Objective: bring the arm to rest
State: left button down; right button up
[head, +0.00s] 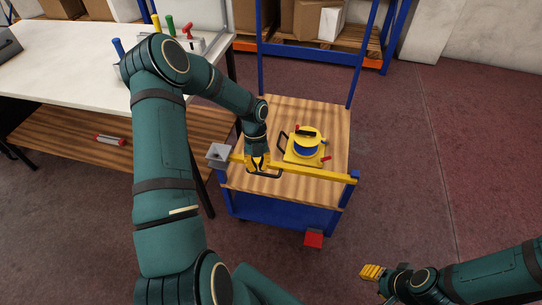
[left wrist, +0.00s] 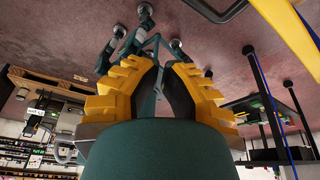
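My left gripper (head: 258,163) hangs at the near edge of the wooden-topped cart, in front of the yellow bar. Whether it touches the bar cannot be told. In the left wrist view the yellow fingers with dark pads (left wrist: 162,68) stand apart, with background showing between them and nothing held. My left arm (head: 165,150) is bent, reaching up and then down over the cart. My right gripper (head: 373,272) is low at the right, over the floor beside the cart; its yellow fingers are too small to tell open from shut.
The cart (head: 315,108) carries a yellow and blue round device (head: 306,147); a yellow bar (head: 310,173) crosses its near side. A white table (head: 70,65) with a lower wooden shelf stands left. Boxes (head: 318,20) sit on a rack behind. The floor at right is clear.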

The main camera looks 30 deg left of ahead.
pick_arm(q)
jog(key=s+d+f+n+t+h, duration=0.1)
jog(key=d+n, duration=0.4)
jog(key=d, duration=0.3)
jog(key=s+d+f+n+t+h, duration=0.1)
jog(key=d+f+n, duration=0.1)
jog(key=d+n, duration=0.45)
jog(key=s+d+n+t, duration=0.2)
jog(key=s+d+n, duration=0.7)
jog(key=n, duration=0.8)
jog(key=shift+s+d+y, duration=0.3)
jog(key=shift+d+y, duration=0.1)
jog(key=shift+d, duration=0.85)
jog(key=shift+a+f+n, duration=0.1)
jog(key=shift+n, duration=0.25)
